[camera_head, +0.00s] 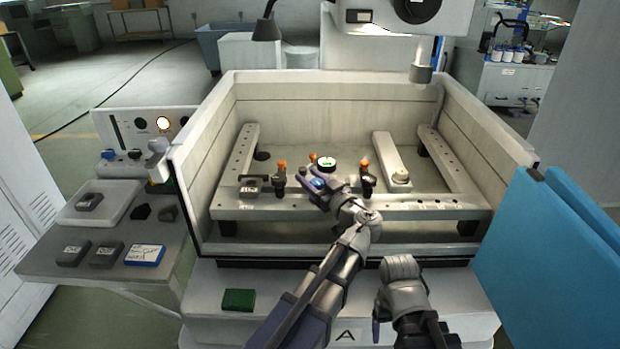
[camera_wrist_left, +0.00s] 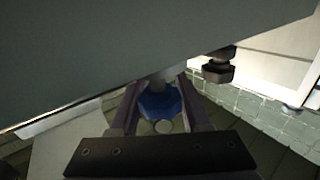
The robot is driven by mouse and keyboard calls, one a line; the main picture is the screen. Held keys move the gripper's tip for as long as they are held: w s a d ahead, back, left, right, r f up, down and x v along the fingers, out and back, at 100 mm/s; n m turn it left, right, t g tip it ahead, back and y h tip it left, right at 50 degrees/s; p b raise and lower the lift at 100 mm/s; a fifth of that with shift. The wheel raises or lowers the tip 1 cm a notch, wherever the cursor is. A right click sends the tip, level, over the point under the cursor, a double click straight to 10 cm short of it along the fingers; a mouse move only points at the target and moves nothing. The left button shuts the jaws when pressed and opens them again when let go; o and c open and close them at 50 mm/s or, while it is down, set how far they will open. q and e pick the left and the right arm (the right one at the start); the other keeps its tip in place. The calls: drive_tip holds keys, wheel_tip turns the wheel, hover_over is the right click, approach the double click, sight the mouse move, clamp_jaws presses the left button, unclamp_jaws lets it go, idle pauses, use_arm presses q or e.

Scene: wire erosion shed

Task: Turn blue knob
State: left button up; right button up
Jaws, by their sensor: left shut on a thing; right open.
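A blue faceted knob (camera_wrist_left: 160,103) sits on a pale stem between my left gripper's fingers in the left wrist view. In the head view only a small blue patch of the knob (camera_head: 318,183) shows between the fingers. My left gripper (camera_head: 317,182) reaches over the front rail in the open tank and is shut on the knob; it also shows in the left wrist view (camera_wrist_left: 162,108). My right gripper (camera_head: 385,322) is open and empty in front of the tank, low in the head view, partly hidden by its own arm.
A round green-faced dial (camera_head: 326,163) and orange-topped clamps (camera_head: 367,180) stand close around my left gripper. A dark knob (camera_wrist_left: 218,68) is beside the blue one. The tank wall (camera_head: 205,150) surrounds them. A side table (camera_head: 95,266) holds several blocks. A blue panel (camera_head: 555,255) stands at right.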

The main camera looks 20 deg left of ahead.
use_arm(q)
drive_tip(key=shift+w+n+g+y, duration=0.1)
drive_tip(key=shift+n+g+y, duration=0.45)
drive_tip(key=shift+g, duration=0.25)
clamp_jaws()
drive_tip(key=shift+s+a+n+g+y, duration=0.15)
drive_tip(key=shift+s+n+g+y, duration=0.3)
drive_tip(key=shift+n+g, duration=0.3)
drive_tip(key=o, duration=1.2)
unclamp_jaws()
